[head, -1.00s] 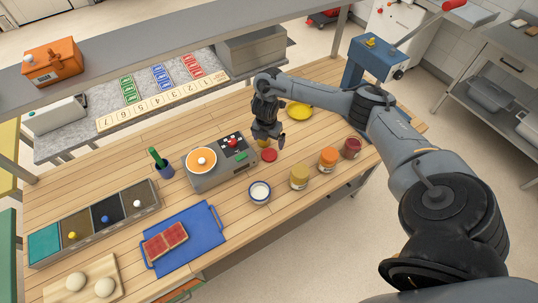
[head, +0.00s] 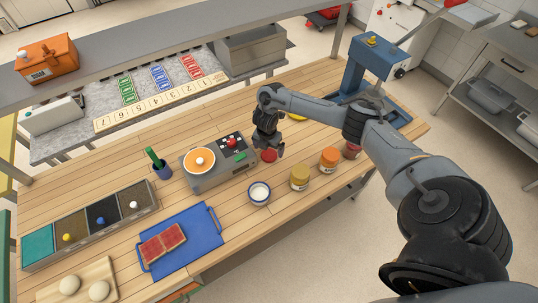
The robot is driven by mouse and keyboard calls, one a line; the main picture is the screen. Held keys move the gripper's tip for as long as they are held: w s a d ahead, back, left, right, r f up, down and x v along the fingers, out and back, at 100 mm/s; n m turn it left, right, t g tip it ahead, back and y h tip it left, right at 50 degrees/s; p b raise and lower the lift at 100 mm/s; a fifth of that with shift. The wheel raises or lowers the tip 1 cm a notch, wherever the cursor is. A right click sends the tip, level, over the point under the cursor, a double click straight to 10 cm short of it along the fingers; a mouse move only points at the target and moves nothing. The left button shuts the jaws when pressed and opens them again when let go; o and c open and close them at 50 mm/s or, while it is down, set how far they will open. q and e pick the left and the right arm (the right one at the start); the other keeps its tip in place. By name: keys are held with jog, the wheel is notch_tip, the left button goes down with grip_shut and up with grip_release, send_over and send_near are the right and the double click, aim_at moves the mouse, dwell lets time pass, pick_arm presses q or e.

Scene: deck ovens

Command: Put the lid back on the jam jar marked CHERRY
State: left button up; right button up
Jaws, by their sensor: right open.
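Three jars stand in a row on the wooden table: a dark red one (head: 352,151), an orange one (head: 329,160) and a tan-yellow one (head: 299,178). Their labels are too small to read. A flat red disc, seemingly a lid (head: 268,156), lies on the table left of the jars. My right gripper (head: 272,150) is open and points down right at the red lid, partly overlapping it in the head view. I cannot tell whether it touches the lid. My left gripper is not in view.
A small white-filled bowl (head: 259,192) sits in front. A yellow plate (head: 298,117) is partly hidden behind my right arm. A blue tray (head: 208,246) lies at front left.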

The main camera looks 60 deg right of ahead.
aim_at(269, 154)
jog(key=shift+w+d+f, duration=0.1)
jog(key=shift+d+f, duration=0.1)
jog(key=shift+f, duration=1.7)
jog(key=c, duration=1.1)
